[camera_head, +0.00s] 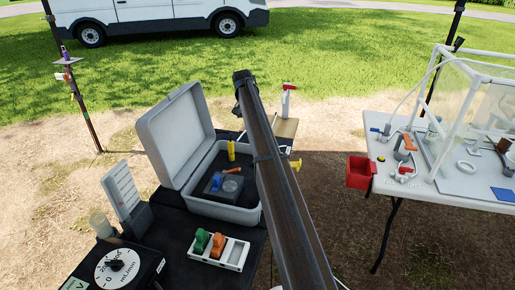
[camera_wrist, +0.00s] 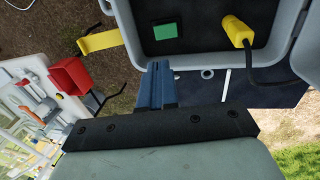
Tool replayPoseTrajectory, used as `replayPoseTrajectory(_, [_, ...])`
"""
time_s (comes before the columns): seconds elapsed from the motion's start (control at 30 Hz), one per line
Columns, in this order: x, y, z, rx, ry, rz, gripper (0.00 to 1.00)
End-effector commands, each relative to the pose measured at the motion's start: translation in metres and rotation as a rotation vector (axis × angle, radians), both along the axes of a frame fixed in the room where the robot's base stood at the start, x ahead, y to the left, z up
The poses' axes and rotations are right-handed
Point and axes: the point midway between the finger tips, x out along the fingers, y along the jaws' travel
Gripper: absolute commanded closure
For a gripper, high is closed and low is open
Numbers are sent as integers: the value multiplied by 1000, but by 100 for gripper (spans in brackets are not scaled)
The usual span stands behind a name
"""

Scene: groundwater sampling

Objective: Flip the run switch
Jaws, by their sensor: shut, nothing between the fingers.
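I cannot pick out the run switch for certain. A small green block (camera_wrist: 165,32) sits on the dark inside of the grey case in the wrist view; it may be the switch. The open grey case (camera_head: 168,135) stands on the dark table in the head view, holding a black unit (camera_head: 225,187) with blue and orange parts. A dial box (camera_head: 116,266) reading mL/min stands at the lower left. My gripper (camera_wrist: 158,75) is shut and empty, its fingers pointing towards the case rim (camera_wrist: 125,25). In the head view my arm hides the case's right side.
A yellow plug (camera_wrist: 237,32) with a black cable is in the case. A white tray (camera_head: 237,252) with green and orange pieces lies in front of it. A red bin (camera_head: 359,172) hangs at the white table (camera_head: 430,185) on the right. Bare ground separates the tables.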

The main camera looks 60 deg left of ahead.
Motion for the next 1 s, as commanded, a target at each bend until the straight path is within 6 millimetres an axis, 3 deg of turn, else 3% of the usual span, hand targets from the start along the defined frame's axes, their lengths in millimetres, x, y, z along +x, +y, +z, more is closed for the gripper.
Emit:
replayPoseTrajectory(0.27, [0,-1,-1,0,0,0,100])
replayPoseTrajectory(0.43, [2,-3,-13,-1,1,0,100])
replayPoseTrajectory(1.0, [14,-15,-106,-1,1,0,100])
